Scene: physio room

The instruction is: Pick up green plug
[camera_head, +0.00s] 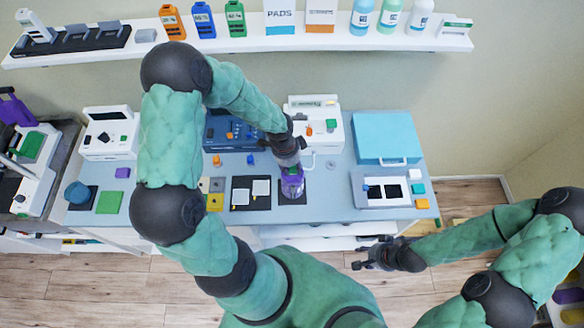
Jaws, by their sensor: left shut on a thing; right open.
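My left gripper (291,171) points down over the table and is shut on a purple thing (293,188), which is above or on a dark square pad; I cannot tell whether it touches. The gripper hides part of it. A small green piece (331,124) is on the white unit behind, possibly the green plug, but it is too small to be sure. My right gripper (368,259) is open and empty, in front of the table over the floor.
The blue-grey table (330,200) holds a teal case (388,138), a white tray unit (383,190), a green pad (109,202) and a blue panel unit (228,130). Above is a wall shelf (280,43) with bottles and boxes. The front right floor is mostly clear.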

